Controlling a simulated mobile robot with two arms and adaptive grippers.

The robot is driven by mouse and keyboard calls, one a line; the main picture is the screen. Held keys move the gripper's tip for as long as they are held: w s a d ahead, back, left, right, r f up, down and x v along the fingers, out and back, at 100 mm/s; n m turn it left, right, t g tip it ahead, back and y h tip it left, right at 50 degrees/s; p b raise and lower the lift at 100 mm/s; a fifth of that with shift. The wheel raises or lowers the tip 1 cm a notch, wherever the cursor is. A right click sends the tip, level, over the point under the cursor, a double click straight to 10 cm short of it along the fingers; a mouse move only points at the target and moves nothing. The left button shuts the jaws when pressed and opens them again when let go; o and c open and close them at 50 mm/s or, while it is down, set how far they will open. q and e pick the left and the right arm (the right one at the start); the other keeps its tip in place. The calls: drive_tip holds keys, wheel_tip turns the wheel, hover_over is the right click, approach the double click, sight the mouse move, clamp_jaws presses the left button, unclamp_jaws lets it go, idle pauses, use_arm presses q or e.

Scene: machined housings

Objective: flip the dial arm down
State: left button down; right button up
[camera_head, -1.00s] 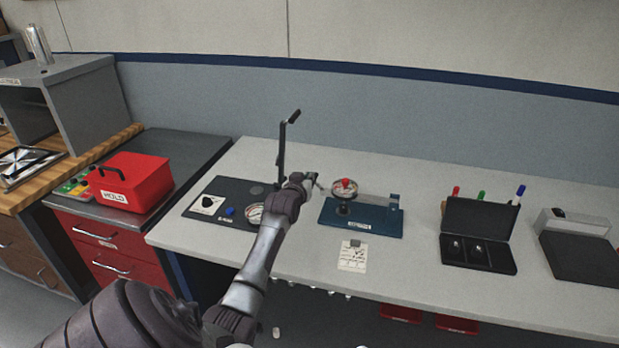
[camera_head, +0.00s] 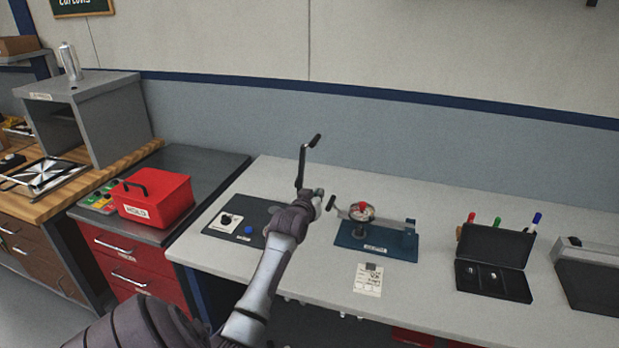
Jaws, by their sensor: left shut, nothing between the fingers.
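A blue fixture (camera_head: 376,240) stands on the grey bench. It carries a round dial with a red centre (camera_head: 361,209), and a thin metal arm (camera_head: 338,208) reaches left from the dial toward my gripper. My left gripper (camera_head: 320,195) is shut and empty, just left of that arm's end; whether they touch I cannot tell. A dark base plate (camera_head: 220,231) to its left has a tall upright lever (camera_head: 302,170) with a bent black handle. My left forearm hides part of this plate. My right gripper is not in view.
A white card (camera_head: 368,282) lies in front of the blue fixture. An open black case (camera_head: 492,262) with markers behind it stands to the right. A red box (camera_head: 153,200) sits on the left cabinet. The bench between fixture and case is clear.

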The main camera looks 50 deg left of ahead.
use_arm(q)
drive_tip(key=v, duration=0.5)
drive_tip(key=shift+s+d+r+b, duration=0.1)
drive_tip(key=shift+d+r+b, duration=0.1)
drive_tip(key=shift+b, duration=0.15)
